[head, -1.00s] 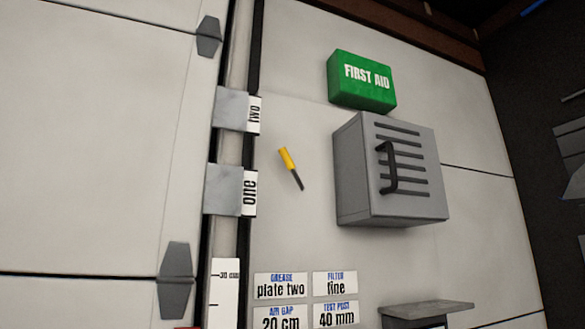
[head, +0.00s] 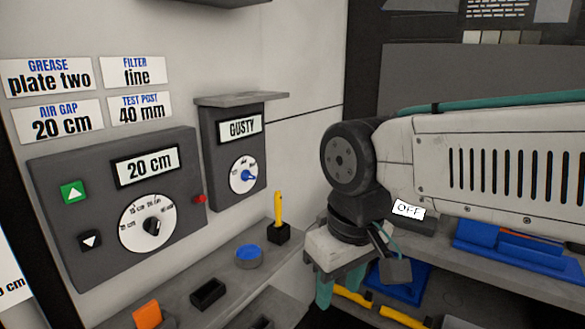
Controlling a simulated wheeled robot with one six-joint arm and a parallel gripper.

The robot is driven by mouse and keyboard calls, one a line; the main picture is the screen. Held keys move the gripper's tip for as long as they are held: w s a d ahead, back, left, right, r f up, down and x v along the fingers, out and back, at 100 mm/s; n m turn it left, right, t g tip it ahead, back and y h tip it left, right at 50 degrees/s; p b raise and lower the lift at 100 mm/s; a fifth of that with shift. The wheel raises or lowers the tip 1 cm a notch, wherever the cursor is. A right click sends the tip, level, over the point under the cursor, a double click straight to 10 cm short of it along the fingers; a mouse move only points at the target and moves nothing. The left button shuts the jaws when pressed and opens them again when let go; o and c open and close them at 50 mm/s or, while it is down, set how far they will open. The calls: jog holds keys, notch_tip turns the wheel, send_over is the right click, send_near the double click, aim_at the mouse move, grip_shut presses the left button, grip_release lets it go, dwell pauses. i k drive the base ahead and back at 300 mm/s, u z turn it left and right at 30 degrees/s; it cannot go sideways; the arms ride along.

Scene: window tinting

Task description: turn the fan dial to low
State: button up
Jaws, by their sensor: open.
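A dial with a blue pointer knob (head: 243,175) is on a dark wall box (head: 222,160) whose display reads GUSTY. I take it for the fan dial; its scale marks are too small to read. My gripper (head: 352,288) is at the lower middle of the head view, pointing down, to the right of and below the dial and apart from it. Its teal-tipped fingers are spread, with nothing seen between them. Part of the jaws is hard to make out against the blue things behind.
A larger control box (head: 110,205) reading 20 cm, with a black knob (head: 152,226), hangs left of the GUSTY box. A yellow-handled tool (head: 278,210) stands in a black holder on the ledge below. A grey ledge (head: 235,99) juts out above the GUSTY box.

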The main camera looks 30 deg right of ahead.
aim_at(246, 176)
jog(key=z, duration=0.7)
jog(key=k, duration=0.65)
jog(key=z, duration=0.75)
jog(key=i, duration=1.15)
jog(key=u, duration=0.55)
